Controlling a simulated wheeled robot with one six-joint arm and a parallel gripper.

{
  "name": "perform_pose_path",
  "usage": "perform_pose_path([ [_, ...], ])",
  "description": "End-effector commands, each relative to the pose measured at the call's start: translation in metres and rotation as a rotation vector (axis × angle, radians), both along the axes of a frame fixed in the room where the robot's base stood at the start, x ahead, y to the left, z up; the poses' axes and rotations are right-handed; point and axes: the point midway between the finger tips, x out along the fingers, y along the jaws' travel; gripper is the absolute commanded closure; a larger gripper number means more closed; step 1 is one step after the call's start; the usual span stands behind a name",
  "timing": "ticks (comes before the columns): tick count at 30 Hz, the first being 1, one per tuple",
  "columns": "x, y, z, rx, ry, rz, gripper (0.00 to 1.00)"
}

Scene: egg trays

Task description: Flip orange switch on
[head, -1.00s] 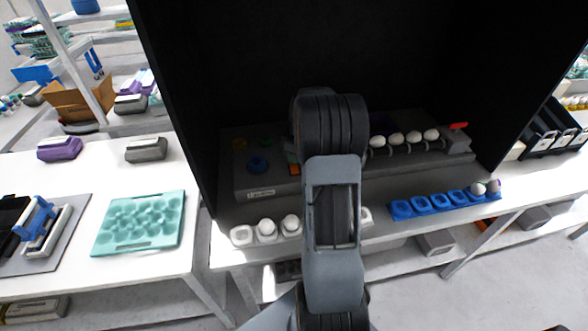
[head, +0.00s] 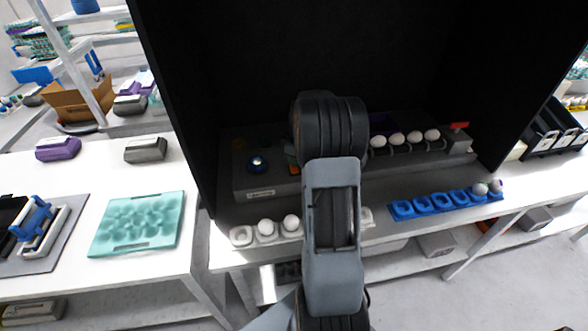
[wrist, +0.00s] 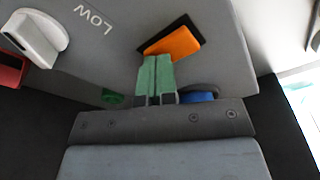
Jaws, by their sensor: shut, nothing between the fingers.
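The orange switch (wrist: 174,44) is a rocker in a black frame on a grey panel in the wrist view. My gripper (wrist: 154,62) has green fingers, shut together and empty. Their tips are at the lower left edge of the orange rocker, touching it or very close; I cannot tell which. The arm hides most of the gripper in the head view. I cannot tell which way the rocker is tilted.
A blue egg tray (head: 404,209) and a white tray (head: 241,236) stand in front.

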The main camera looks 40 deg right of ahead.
Motion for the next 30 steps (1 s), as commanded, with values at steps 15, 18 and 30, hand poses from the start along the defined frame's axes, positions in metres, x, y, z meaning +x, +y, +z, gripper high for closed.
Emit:
perform_pose_path([
  [15,-0.001,0.0,0.022,0.002,0.004,0.0,1.0],
  [18,-0.001,0.0,0.031,0.002,0.004,0.0,1.0],
  [30,-0.001,0.0,0.064,0.001,0.003,0.0,1.0],
])
